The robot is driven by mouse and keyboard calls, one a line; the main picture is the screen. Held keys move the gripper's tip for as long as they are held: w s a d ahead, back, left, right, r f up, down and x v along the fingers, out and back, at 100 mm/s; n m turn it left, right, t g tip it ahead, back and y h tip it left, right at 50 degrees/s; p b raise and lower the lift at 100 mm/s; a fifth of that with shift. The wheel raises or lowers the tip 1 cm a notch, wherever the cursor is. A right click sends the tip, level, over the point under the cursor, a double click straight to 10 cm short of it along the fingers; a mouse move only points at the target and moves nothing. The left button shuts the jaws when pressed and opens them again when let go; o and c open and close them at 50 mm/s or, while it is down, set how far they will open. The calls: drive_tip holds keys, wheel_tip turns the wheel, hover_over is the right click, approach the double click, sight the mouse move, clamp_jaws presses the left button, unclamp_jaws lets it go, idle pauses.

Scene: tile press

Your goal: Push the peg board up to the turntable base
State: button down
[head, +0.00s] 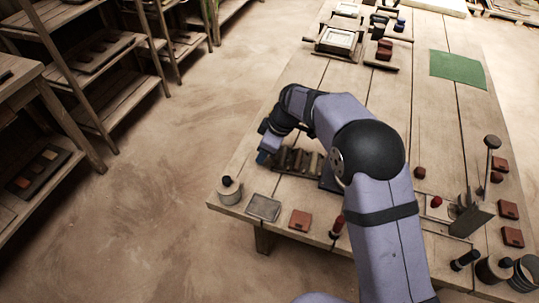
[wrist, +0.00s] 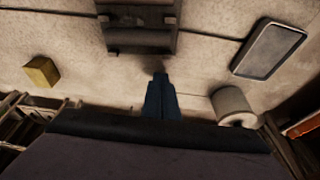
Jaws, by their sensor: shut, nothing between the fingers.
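The peg board appears to be the dark slotted rack (head: 297,160) on the table, left of my arm's elbow. Its near end, with dark crossbars, shows at the top of the wrist view (wrist: 138,38). My gripper (head: 262,157) is low over the table at the rack's left end. In the wrist view my gripper (wrist: 160,76) is shut and empty, its tips pointing at the rack with a small gap between. A dark flat piece (head: 327,182) beyond the rack may be the turntable base; my arm hides most of it.
A grey cylinder (head: 229,190) and a metal-rimmed tray (head: 263,207) stand near the table's left corner. A red-brown tile (head: 300,220) lies beside the tray. A yellow block (wrist: 42,72) lies left of the fingers in the wrist view. A lever press (head: 474,205) stands at right.

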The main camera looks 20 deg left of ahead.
drive_tip(key=shift+a+r, duration=0.15)
drive_tip(key=shift+a, duration=0.65)
drive_tip(key=s+a+p+v, duration=0.15)
drive_tip(key=p+v, duration=0.25)
drive_tip(key=v, duration=0.5)
drive_tip(key=w+d+m+t+h, duration=0.2)
drive_tip(key=w+m+t, duration=0.1)
drive_tip(key=w+m, duration=0.7)
drive_tip(key=m, duration=0.4)
drive_tip(key=shift+w+r+t+p, duration=0.25)
drive_tip(key=shift+r+t+p, duration=0.05)
drive_tip(key=shift+r+p, duration=0.1)
drive_tip(key=shift+d+h, duration=0.1)
drive_tip(key=shift+h, duration=0.2)
